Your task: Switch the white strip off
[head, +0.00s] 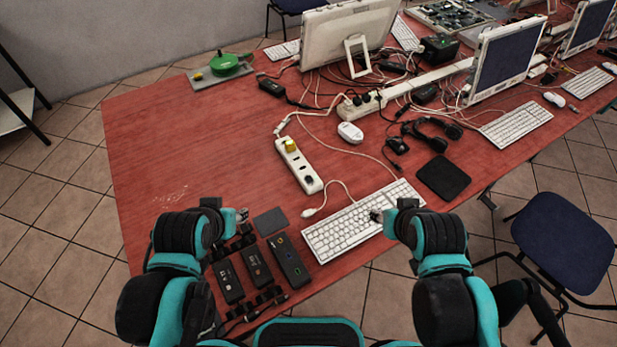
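The white strip (299,166) lies on the red table, slanting from upper left to lower right. A yellow piece (290,146) sits at its far end, and dark sockets or a switch show along its top, too small to tell apart. A white cable runs from its far end. My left gripper (242,214) is over the table's front part, left of and nearer than the strip, apart from it. My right gripper (376,216) is over the white keyboard (350,228), right of and nearer than the strip. The fingers of both are too small to read.
Black boxes (257,266) and a grey pad (271,221) lie at the front. A white mouse (350,132), a second pale strip (360,106), tangled cables and monitors (500,60) fill the back right. The table's left half is mostly clear. A blue chair (562,240) stands right.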

